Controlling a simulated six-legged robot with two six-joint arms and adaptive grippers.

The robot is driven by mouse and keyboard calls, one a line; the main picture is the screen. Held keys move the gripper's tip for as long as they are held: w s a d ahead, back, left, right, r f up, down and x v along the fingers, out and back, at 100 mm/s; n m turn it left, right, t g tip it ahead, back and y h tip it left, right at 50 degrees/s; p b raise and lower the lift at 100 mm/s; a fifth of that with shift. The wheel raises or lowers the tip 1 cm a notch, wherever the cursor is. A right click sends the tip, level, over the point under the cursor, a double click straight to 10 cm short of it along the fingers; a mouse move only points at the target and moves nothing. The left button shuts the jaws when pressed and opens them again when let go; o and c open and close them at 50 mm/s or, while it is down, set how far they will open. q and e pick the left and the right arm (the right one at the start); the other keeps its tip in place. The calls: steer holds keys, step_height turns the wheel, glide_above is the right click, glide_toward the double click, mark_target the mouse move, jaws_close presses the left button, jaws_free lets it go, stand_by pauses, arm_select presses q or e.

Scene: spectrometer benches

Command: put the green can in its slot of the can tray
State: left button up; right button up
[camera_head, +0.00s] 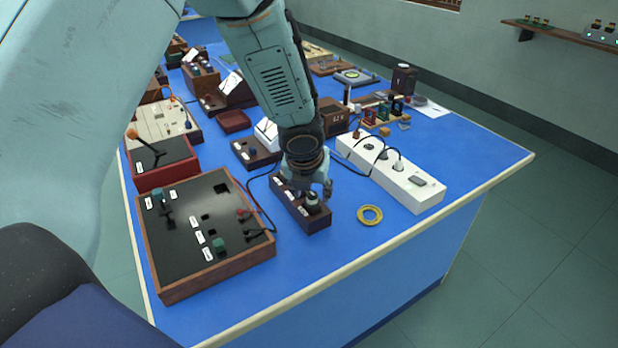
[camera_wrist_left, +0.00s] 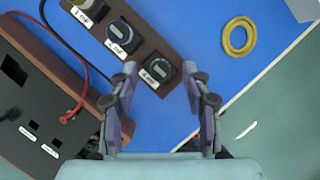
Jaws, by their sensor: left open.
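The can tray (camera_head: 286,206) is a narrow dark wooden block on the blue bench, with white labels along it. My left gripper (camera_head: 315,190) is right above that end, pointing down. In the wrist view its open fingers (camera_wrist_left: 160,78) are either side of the can, apparently not touching it. My right gripper is not in view.
A wood-framed black panel (camera_head: 205,232) with a red lead stands left of the tray. A yellow ring (camera_head: 370,215) lies to the right on bare bench. A white power strip (camera_head: 410,187) is behind it. Many boxes crowd the back.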

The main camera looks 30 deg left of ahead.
arm_select(q)
steer(key=a+v, duration=0.1)
steer(key=v, duration=1)
steer(key=shift+d, duration=0.4)
steer(key=shift+s, duration=0.1)
